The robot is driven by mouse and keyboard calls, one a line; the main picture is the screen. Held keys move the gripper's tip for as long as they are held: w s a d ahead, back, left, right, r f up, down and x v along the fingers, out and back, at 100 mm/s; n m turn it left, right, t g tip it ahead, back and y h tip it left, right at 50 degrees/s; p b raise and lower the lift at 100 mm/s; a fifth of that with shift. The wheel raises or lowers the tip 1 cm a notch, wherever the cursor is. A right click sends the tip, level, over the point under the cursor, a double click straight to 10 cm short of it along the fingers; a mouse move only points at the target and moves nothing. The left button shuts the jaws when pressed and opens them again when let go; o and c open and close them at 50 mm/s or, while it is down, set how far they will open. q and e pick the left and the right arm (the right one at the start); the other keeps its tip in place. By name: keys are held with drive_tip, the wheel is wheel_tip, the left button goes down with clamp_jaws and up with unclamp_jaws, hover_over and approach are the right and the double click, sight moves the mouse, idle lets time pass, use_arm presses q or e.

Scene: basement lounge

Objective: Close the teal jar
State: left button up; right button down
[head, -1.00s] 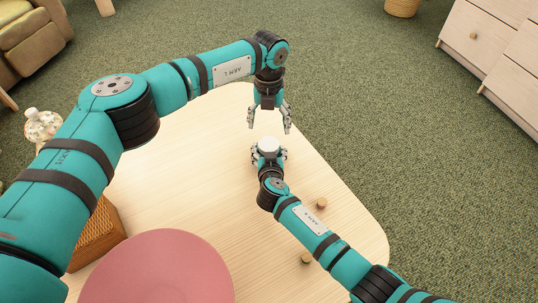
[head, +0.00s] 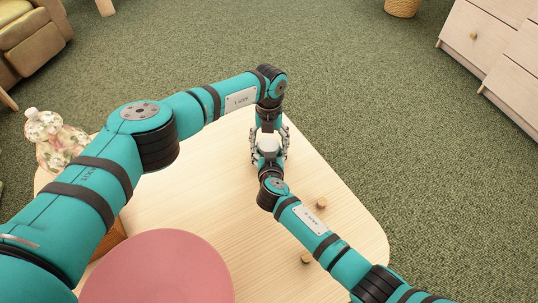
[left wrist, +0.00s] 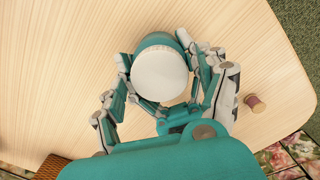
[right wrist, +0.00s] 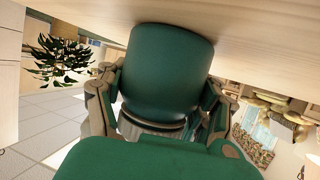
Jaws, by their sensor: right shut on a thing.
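The teal jar stands on the wooden table, its round white lid (head: 269,144) on top facing up. The left wrist view shows the lid (left wrist: 160,76) with a teal edge of the jar (left wrist: 154,40) behind it. My right gripper (head: 268,160) is shut on the jar's side; the right wrist view shows the teal body (right wrist: 170,70) between its fingers. My left gripper (head: 268,128) is over the jar from above, its fingers spread open on both sides of the lid. Fingers of both grippers overlap there, so contact with the lid is unclear.
A pink round plate (head: 158,270) lies at the front of the table (head: 190,215). The table's middle is clear.

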use_arm(q)
drive_tip(key=c, duration=1.1)
drive_tip(key=m, duration=0.4)
drive_tip(key=shift+m, duration=0.4)
drive_tip(key=shift+c, duration=0.2)
drive_tip(key=m, duration=0.3)
drive_tip(key=shift+m, duration=0.4)
drive_tip(key=o, duration=1.3)
drive_tip(key=shift+o, duration=0.2)
wheel_tip(320, 180, up, 12)
use_arm(e)
drive_tip(key=shift+c, duration=0.3)
unclamp_jaws()
